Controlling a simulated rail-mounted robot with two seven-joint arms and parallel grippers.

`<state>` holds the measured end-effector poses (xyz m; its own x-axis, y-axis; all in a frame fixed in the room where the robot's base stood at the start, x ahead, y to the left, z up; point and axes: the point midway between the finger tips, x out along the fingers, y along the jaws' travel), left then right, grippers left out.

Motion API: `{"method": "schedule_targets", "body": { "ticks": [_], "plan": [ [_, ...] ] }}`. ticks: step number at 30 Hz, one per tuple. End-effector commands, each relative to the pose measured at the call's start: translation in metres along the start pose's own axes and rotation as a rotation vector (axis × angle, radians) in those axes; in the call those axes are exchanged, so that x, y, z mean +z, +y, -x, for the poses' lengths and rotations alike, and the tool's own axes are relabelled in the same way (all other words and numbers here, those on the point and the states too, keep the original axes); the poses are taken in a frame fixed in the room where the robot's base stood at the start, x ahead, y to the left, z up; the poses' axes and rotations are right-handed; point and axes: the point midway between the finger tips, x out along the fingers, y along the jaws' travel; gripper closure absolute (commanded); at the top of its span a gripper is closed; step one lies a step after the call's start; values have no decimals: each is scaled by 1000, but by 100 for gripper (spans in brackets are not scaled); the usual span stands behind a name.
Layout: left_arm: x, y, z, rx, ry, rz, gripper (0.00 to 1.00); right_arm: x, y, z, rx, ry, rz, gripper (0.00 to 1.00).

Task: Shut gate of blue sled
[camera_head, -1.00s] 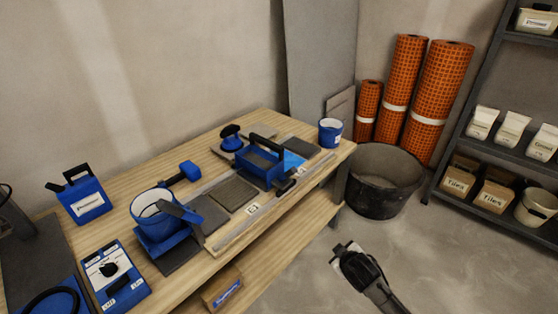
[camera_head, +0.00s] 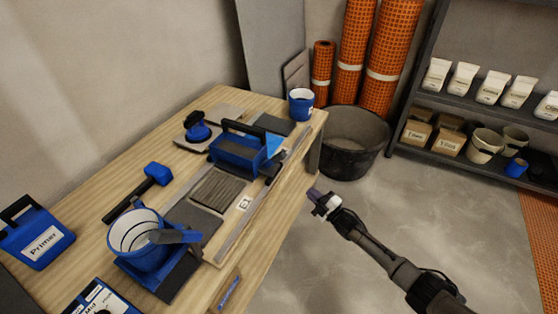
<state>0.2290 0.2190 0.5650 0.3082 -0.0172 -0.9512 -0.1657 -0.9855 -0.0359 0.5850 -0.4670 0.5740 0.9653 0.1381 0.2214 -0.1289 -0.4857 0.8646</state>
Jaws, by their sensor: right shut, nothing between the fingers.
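The blue sled (camera_head: 238,153) is a blue box with a black handle arched over it. It sits on the board on the wooden workbench, near the bench's right end. A small dark part (camera_head: 270,169) sticks out at its right side; I cannot tell how its gate stands. A ridged grey bed (camera_head: 219,189) lies just in front of the sled. My right gripper (camera_head: 318,200) is shut and empty, in the air off the bench's front edge, to the right of and below the sled. My left gripper is out of view.

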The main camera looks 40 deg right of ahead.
Motion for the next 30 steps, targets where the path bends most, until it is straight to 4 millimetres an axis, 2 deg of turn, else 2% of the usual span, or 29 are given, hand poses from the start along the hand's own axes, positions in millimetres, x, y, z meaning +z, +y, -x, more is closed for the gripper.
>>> {"method": "schedule_targets", "body": {
  "ticks": [6, 12, 16, 30],
  "plan": [
    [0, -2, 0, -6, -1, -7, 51, -36, 27, 10, 192, 231, 129, 100],
    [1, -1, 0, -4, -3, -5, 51, -59, 43, 22, 331, 363, 227, 100],
    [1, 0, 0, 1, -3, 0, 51, -67, 48, 27, 386, 401, 285, 100],
    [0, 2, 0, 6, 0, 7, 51, -67, 48, 26, 394, 391, 328, 100]
  ]
}}
